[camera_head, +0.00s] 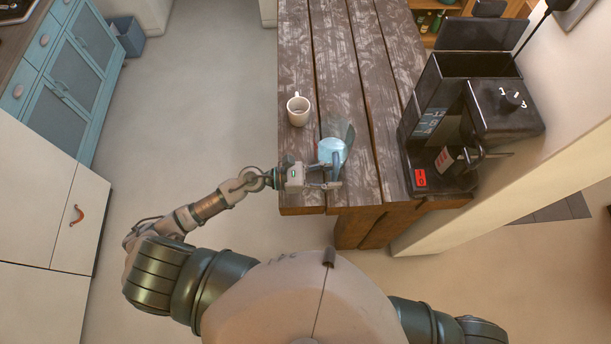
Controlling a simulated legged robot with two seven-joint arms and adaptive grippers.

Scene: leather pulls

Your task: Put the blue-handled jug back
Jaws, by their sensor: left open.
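The blue-handled jug (333,149) is a clear, bluish vessel standing near the front end of the wooden table (330,60). Its blue handle points toward me. My left gripper (332,176) reaches in from the left over the table's front end, with its jaws open at the handle. The fingers partly hide the handle, and I cannot tell whether they touch it. A black coffee machine (440,110) stands to the right of the jug. My right gripper is out of view; only part of my right arm shows at the bottom right.
A white mug (298,110) stands behind and left of the jug, close to the table's left edge. A pale wall ledge (520,170) borders the machine on the right. Blue cabinets (70,75) and a bin (128,38) are at the far left. The floor between is clear.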

